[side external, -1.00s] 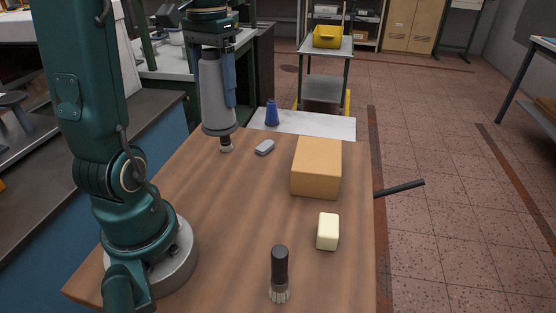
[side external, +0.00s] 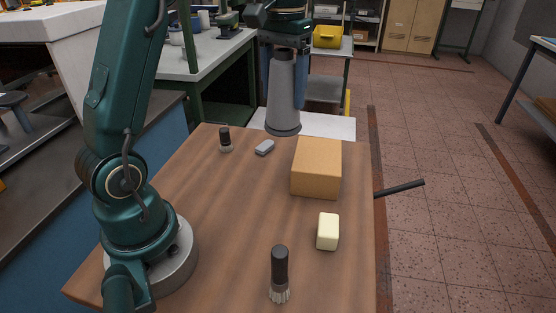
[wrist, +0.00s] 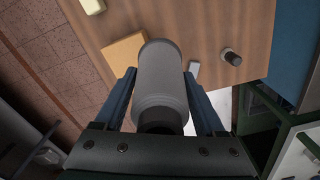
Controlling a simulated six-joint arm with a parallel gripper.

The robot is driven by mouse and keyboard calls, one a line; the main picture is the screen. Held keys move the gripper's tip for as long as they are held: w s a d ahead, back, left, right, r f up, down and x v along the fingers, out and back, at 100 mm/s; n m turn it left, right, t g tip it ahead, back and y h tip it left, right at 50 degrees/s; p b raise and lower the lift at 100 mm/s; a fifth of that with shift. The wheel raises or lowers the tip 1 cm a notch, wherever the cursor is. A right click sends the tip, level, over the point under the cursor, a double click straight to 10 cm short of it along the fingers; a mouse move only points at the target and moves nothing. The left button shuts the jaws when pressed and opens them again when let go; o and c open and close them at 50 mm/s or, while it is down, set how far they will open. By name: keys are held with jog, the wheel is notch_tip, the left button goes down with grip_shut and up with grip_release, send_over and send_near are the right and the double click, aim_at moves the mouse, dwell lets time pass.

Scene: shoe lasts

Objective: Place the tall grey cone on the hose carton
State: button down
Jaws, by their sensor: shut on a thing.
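The tall grey cone (side external: 283,92) is upright between the fingers of my gripper (side external: 284,80), which is shut on it. It hangs clear of the wooden table, behind and left of the hose carton in the side view. The hose carton (side external: 316,168) is a plain tan box near the right edge of the table, with nothing on its top. In the wrist view the cone (wrist: 160,85) fills the space between both blue fingers and covers part of the carton (wrist: 122,52).
A cream block (side external: 328,232) and another brush (side external: 280,272) stand nearer the front. A white surface (side external: 335,124) lies past the far edge. The table's middle is clear.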

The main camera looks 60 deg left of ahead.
jog(key=shift+w+d+f, duration=0.45)
jog(key=shift+d+f, duration=0.15)
jog(key=shift+f, duration=0.5)
jog(key=shift+w+d+f, duration=0.4)
jog(key=shift+d+f, duration=0.15)
jog(key=shift+f, duration=0.55)
jog(key=shift+w+d+f, duration=0.45)
jog(key=shift+d+f, duration=0.15)
jog(key=shift+f, duration=0.5)
jog(key=shift+f, duration=0.1)
grip_release()
notch_tip(320, 180, up, 7)
jog(key=s+d+r+m+t, duration=0.2)
jog(key=s+d+r+t, duration=0.15)
jog(key=s, duration=0.45)
jog(key=s+d+f+m+t, duration=0.2)
jog(key=s+d+f, duration=0.1)
jog(key=s+f, duration=0.4)
jog(key=shift+s+m, duration=0.3)
jog(key=shift+s, duration=0.4)
